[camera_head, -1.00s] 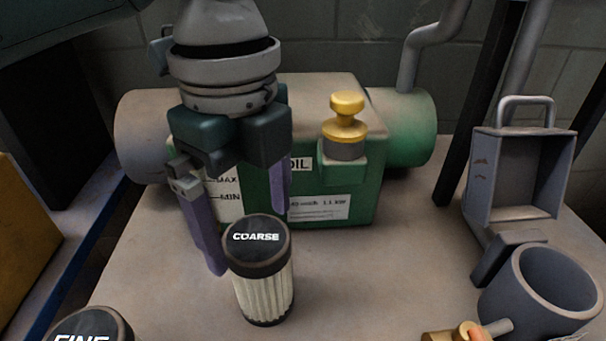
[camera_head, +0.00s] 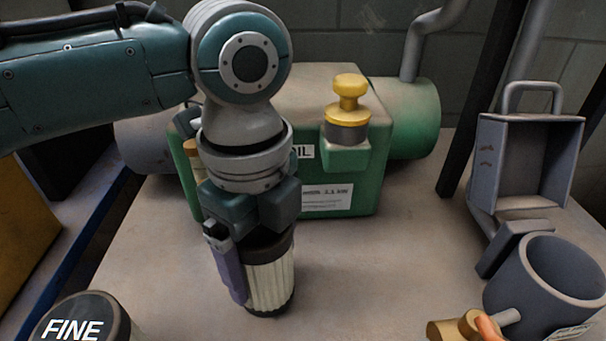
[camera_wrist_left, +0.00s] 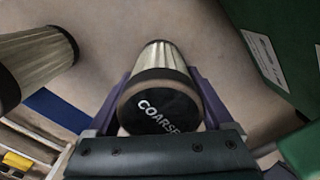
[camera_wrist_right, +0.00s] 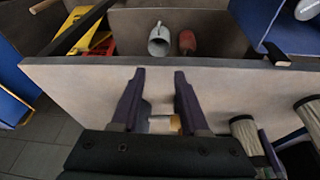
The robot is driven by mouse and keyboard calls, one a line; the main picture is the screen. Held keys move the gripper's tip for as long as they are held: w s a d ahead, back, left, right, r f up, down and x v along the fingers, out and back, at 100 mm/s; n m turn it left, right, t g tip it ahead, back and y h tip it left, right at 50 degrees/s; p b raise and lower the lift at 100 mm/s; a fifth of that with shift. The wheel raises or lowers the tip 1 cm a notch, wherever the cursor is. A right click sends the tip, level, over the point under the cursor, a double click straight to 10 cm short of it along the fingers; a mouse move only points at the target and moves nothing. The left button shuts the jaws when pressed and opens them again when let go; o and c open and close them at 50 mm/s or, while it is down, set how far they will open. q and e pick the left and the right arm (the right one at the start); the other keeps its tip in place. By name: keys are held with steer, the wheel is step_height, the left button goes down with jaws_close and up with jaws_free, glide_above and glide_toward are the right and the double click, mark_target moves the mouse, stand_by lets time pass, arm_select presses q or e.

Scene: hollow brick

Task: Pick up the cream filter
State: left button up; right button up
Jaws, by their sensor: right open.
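The filter with the black COARSE cap and cream pleats (camera_head: 270,285) stands upright on the table in the head view. It also shows in the left wrist view (camera_wrist_left: 160,103). My left gripper (camera_wrist_left: 160,72) points down over it, one finger on each side, with a gap beside the pleats; contact at the cap is unclear. In the head view the gripper hides most of the cap. A second filter, capped FINE (camera_head: 82,322), stands at the lower left; its pleats show in the left wrist view (camera_wrist_left: 35,60). My right gripper (camera_wrist_right: 158,75) is open and empty.
A green oil tank (camera_head: 340,185) with a yellow knob (camera_head: 349,95) stands behind the COARSE filter. A grey handled box (camera_head: 525,160) and a grey cup (camera_head: 545,285) are at the right. Bare table lies between filter and cup.

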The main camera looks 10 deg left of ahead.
arm_select(q)
steer(key=c, duration=1)
steer(key=shift+c, duration=0.4)
steer(key=shift+r, duration=0.1)
